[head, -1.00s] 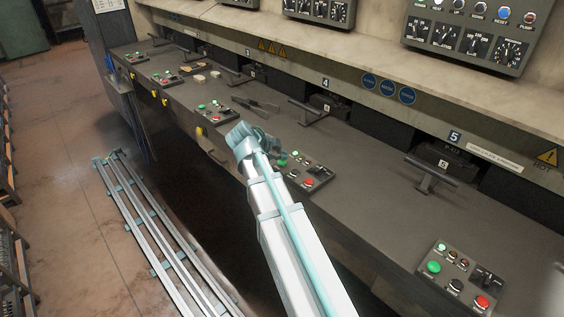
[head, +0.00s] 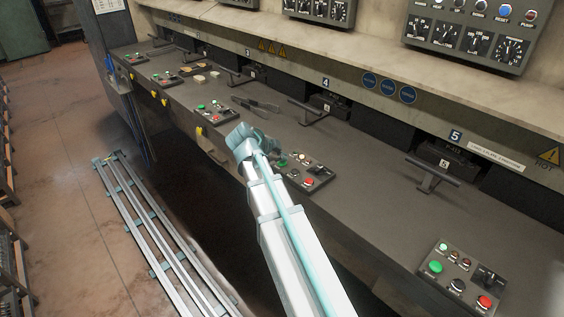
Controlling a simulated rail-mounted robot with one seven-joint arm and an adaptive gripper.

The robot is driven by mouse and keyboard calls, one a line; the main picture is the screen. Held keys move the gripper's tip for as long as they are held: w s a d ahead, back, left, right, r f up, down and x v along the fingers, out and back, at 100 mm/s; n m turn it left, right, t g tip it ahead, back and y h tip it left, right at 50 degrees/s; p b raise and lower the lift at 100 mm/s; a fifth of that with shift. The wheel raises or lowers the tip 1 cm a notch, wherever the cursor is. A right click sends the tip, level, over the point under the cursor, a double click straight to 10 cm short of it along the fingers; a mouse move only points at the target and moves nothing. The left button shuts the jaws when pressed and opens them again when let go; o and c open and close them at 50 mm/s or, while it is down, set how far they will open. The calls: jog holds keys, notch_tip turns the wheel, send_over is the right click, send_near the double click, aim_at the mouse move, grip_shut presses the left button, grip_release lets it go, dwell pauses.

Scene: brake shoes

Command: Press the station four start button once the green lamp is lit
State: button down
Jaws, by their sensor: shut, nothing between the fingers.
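The station four control panel (head: 318,177) lies on the bench below the number 4 sign (head: 325,82). Its green start button (head: 282,161) shows just right of the end of my arm. A small lamp on the panel (head: 303,157) glows pale amber; no lit green lamp shows there. A red button (head: 309,182) sits on the panel's near side. My gripper (head: 268,147) is shut and empty, close to the panel's left end beside the green button. My arm partly hides the panel's left side, and I cannot tell whether the fingertips touch the button.
The station five panel (head: 462,277) stands at the lower right, and another panel (head: 209,111) lies to the left. Dark tongs (head: 255,104) lie on the bench behind my gripper. A handle (head: 310,115) sticks out below sign 4. Metal rails (head: 150,225) run along the floor.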

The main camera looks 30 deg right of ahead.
jog(key=shift+r, duration=0.9)
